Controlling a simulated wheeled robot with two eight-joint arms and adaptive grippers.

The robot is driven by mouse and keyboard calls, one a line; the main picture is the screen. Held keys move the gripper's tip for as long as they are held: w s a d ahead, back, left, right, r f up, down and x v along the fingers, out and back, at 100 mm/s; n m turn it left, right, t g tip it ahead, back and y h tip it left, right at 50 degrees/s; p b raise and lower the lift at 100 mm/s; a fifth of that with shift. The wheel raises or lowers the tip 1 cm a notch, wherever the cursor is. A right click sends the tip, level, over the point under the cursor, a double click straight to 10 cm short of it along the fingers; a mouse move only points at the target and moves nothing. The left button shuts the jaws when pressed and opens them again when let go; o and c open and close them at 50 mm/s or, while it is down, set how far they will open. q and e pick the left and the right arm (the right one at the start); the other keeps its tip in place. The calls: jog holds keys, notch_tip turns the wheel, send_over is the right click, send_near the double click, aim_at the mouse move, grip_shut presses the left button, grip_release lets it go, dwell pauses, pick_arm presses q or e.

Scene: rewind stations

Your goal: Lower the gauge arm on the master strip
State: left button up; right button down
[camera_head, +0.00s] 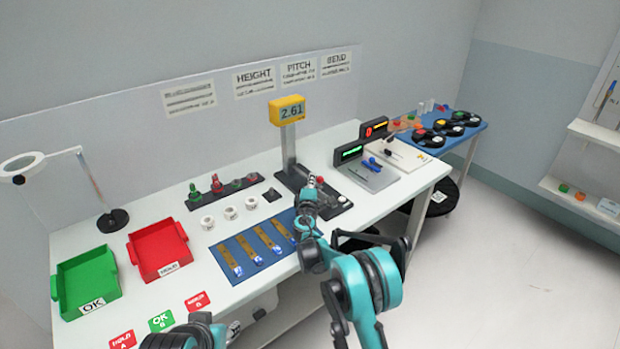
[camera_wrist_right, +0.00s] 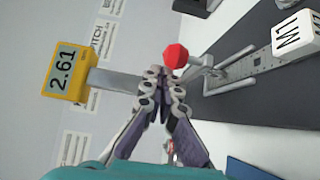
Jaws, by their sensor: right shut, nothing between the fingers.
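The height gauge has a yellow display (camera_head: 289,111) reading 2.61 on a grey post (camera_head: 290,147); the display also shows in the right wrist view (camera_wrist_right: 64,72). A red knob (camera_wrist_right: 176,56) sits on the gauge arm (camera_wrist_right: 200,62), just past my right fingertips; whether they touch is unclear. The master strip (camera_wrist_right: 255,68), a perforated metal piece, lies on the black base (camera_wrist_right: 262,102) beside a white block marked M1 (camera_wrist_right: 293,33). My right gripper (camera_head: 311,184) is shut and empty (camera_wrist_right: 165,78) at the gauge. My left arm shows at the lower edge; its finger state is unclear.
A blue mat with several strips (camera_head: 228,243) lies left of my right gripper. A red tray (camera_head: 158,250) and a green tray (camera_head: 86,285) stand further left. A scale with a dark display (camera_head: 348,152) stands right of the gauge.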

jog(key=shift+s+f, duration=0.15)
jog(key=shift+f, duration=0.55)
jog(key=shift+d, duration=0.1)
jog(key=s, duration=0.4)
jog(key=s+a, duration=0.1)
jog(key=s, duration=0.7)
jog(key=shift+a, duration=0.25)
